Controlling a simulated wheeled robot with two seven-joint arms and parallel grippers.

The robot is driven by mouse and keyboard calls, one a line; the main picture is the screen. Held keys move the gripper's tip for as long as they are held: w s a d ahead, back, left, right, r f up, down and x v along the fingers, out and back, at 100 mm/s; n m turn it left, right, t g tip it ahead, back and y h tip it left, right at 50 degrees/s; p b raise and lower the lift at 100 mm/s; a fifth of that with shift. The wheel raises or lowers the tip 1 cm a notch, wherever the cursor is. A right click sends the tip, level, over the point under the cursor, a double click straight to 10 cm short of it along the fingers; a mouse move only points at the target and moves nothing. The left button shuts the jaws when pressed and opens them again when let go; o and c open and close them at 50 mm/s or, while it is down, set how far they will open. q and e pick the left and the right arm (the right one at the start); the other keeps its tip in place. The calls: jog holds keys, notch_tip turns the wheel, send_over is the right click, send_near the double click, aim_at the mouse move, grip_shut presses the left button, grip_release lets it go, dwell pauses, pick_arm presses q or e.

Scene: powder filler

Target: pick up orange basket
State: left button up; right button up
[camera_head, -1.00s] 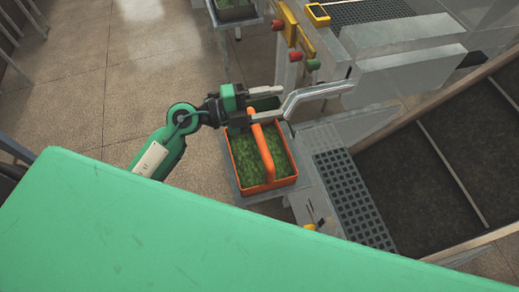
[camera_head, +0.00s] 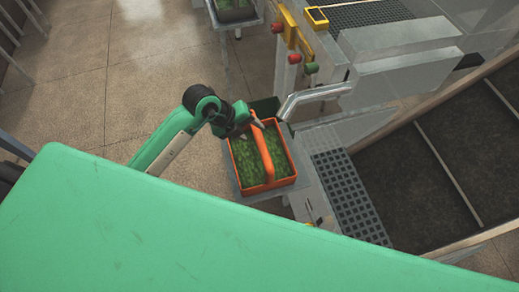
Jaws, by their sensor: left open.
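The orange basket (camera_head: 288,181) holds green leafy stuff and has an orange arched handle (camera_head: 265,158) running over its middle. It stands on a small grey stand (camera_head: 246,199). My left gripper (camera_head: 249,130) is open above the far left edge of the basket, with its fingers pointing down towards the far end of the handle. I cannot tell whether a finger touches the handle. My right gripper is not in view.
A dark green container (camera_head: 265,106) is just behind the basket. A bent metal pipe (camera_head: 310,96) from the machine reaches close to the basket's far right corner. A grated step (camera_head: 350,195) lies to the right. Open floor (camera_head: 120,100) is at the left.

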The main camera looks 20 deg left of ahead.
aim_at(257, 137)
pick_arm(q)
jog(key=shift+x, duration=0.85)
jog(key=shift+d+f+p, duration=0.2)
jog(key=shift+f+p, duration=0.25)
jog(key=shift+p, duration=0.1)
jog(key=p+x, duration=0.1)
jog(key=x, duration=0.2)
jog(key=shift+a+f+p, duration=0.1)
jog(key=shift+f+p, duration=0.15)
jog(key=shift+p, duration=0.05)
jog(key=shift+w+d+f, duration=0.1)
jog(key=shift+d+f, duration=0.1)
jog(key=shift+f, duration=0.3)
grip_shut()
jog(key=shift+r, duration=0.1)
